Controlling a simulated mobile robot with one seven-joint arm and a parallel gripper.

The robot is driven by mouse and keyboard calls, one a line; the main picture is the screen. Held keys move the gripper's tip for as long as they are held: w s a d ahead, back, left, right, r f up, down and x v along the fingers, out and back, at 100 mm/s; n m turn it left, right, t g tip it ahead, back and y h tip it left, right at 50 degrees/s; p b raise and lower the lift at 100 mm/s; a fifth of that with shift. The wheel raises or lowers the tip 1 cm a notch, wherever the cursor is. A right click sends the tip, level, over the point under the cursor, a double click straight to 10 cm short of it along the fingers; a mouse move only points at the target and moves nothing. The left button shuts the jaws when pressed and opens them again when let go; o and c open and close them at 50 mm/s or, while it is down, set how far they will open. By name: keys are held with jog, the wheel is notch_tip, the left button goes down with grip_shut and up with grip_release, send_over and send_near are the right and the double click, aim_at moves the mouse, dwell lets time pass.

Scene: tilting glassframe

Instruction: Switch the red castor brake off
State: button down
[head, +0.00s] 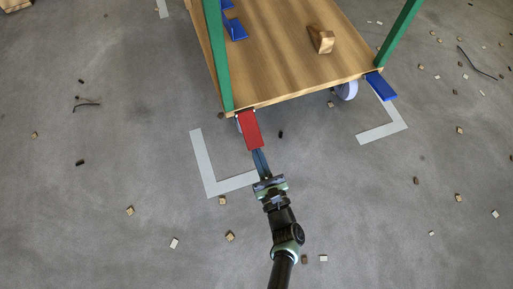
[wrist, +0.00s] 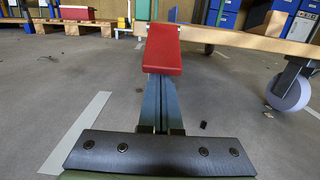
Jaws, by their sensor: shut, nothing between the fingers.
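The red castor brake (head: 250,131) is a flat red pedal at the near left corner of a wooden trolley deck (head: 270,60) with green posts. In the wrist view the red pedal (wrist: 163,48) stands at the top centre and slopes toward me. My gripper (head: 259,160) is shut and empty, its fingertips at the pedal's near edge. In the wrist view my fingers (wrist: 160,90) run up to the pedal's lower edge, and the tips seem to lie under or against it. I cannot tell whether they touch. The castor behind the red pedal is mostly hidden.
A blue brake pedal (head: 381,86) is at the near right corner, beside a castor wheel (head: 347,90). Two more blue pieces show at the deck's left. A wooden block (head: 321,39) lies on the deck. Light corner marks (head: 205,165) and small scraps lie on the open grey floor.

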jog(key=shift+s+d+r+g+h+p, duration=0.15)
jog(key=shift+r+g+p, duration=0.45)
jog(key=shift+p, duration=1.25)
jog(key=shift+s+r+g+h+p, duration=0.25)
jog(key=shift+r+g+p, duration=0.3)
jog(key=shift+p, duration=1.35)
jog(key=shift+s+d+r+g+h+p, duration=0.15)
jog(key=shift+r+g+p, duration=0.45)
jog(key=shift+p, duration=1.25)
jog(key=shift+a+r+p, duration=0.1)
jog(key=shift+r+p, duration=0.25)
jog(key=shift+p, duration=0.55)
jog(key=r+g+p, duration=0.1)
jog(key=p, duration=0.1)
jog(key=shift+s+r+g+h+p, duration=0.1)
jog(key=shift+r+g+h+p, duration=0.15)
jog(key=shift+h+p, duration=0.15)
jog(key=shift+r+p, duration=0.1)
jog(key=shift+p, duration=0.25)
jog(key=shift+r, duration=0.25)
jog(key=p, duration=0.2)
send_near(255, 143)
jog(key=s, duration=0.2)
jog(key=shift+s+d+f, duration=0.1)
jog(key=shift+s+d, duration=0.45)
